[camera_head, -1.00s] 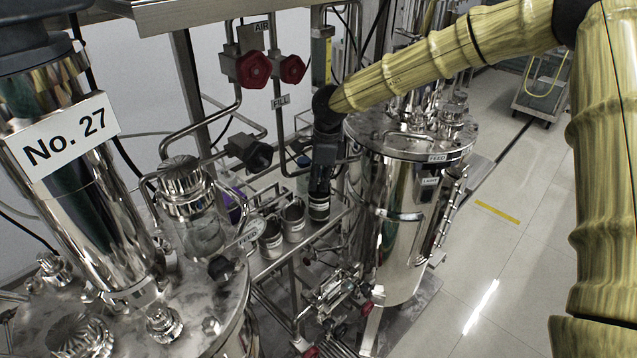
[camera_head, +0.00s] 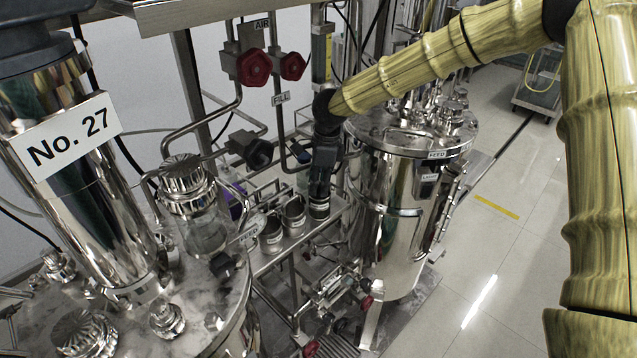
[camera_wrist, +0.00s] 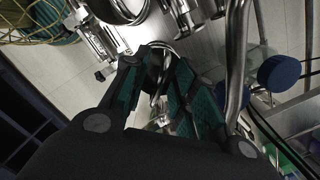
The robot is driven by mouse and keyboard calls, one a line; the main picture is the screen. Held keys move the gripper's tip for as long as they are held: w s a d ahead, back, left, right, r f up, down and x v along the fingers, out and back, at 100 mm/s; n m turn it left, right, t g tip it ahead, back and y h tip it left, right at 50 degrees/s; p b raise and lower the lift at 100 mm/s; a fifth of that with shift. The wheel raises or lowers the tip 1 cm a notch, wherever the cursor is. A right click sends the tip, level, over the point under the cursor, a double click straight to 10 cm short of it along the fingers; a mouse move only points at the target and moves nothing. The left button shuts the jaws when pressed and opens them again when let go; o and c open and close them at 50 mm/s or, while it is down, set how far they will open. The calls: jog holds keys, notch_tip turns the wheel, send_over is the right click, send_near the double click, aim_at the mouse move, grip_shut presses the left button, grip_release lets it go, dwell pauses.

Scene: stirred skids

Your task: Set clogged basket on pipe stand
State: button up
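My gripper (camera_head: 320,190) hangs at the end of my yellow-sleeved arm, near the skid's small shelf. In the wrist view my gripper (camera_wrist: 168,62) shows two dark fingers with teal pads. A narrow gap and thin curved metal show around their tips, and I cannot tell whether they grip anything. Two labelled metal cups, a front cup (camera_head: 271,237) and a rear cup (camera_head: 294,214), stand on the shelf left of my gripper. A silver cylindrical piece (camera_head: 319,208) shows just below my gripper, and its attachment is unclear. I cannot tell which piece is the clogged basket, nor identify the pipe stand.
A tall polished vessel marked No. 27 (camera_head: 85,190) fills the left. A FEED tank (camera_head: 400,200) stands close right of my gripper. Red valve knobs (camera_head: 251,66) and pipes crowd the space above. Open floor (camera_head: 505,250) lies at the right.

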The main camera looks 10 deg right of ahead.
jog(key=shift+r, duration=0.15)
notch_tip(320, 180, up, 12)
jog(key=d+b, duration=0.1)
jog(key=b, duration=0.2)
jog(key=shift+s+d, duration=0.15)
jog(key=shift+d, duration=0.05)
